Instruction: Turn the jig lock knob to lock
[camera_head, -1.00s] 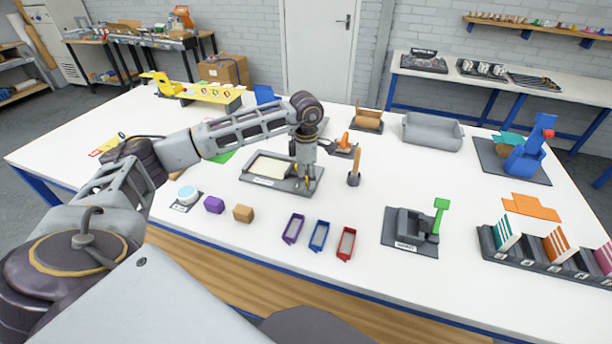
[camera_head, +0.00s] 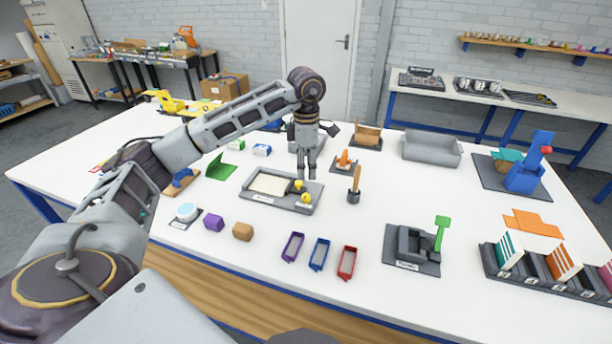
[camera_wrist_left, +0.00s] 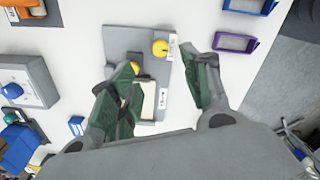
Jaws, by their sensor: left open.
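A grey jig (camera_head: 253,199) with a pale panel lies on the white table. Two yellow knobs, a rear one (camera_head: 298,185) and a front one (camera_head: 306,198), stand at its right end. In the wrist view, one knob (camera_wrist_left: 160,47) shows fully beside a small white label, and the other (camera_wrist_left: 135,68) is partly hidden by a finger. The labels are too small to read. My left gripper (camera_head: 307,175) is open, empty and points down above the knob end of the jig, apart from the knobs. Its spread fingers (camera_wrist_left: 160,62) also show in the wrist view. My right gripper is out of view.
A wooden-handled tool (camera_head: 355,183) stands upright right of the jig, with an orange piece (camera_head: 345,158) on a small stand behind it. Purple (camera_head: 293,246), blue (camera_head: 319,252) and red (camera_head: 347,261) trays lie in front. A green bent piece (camera_head: 221,168) lies to the left.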

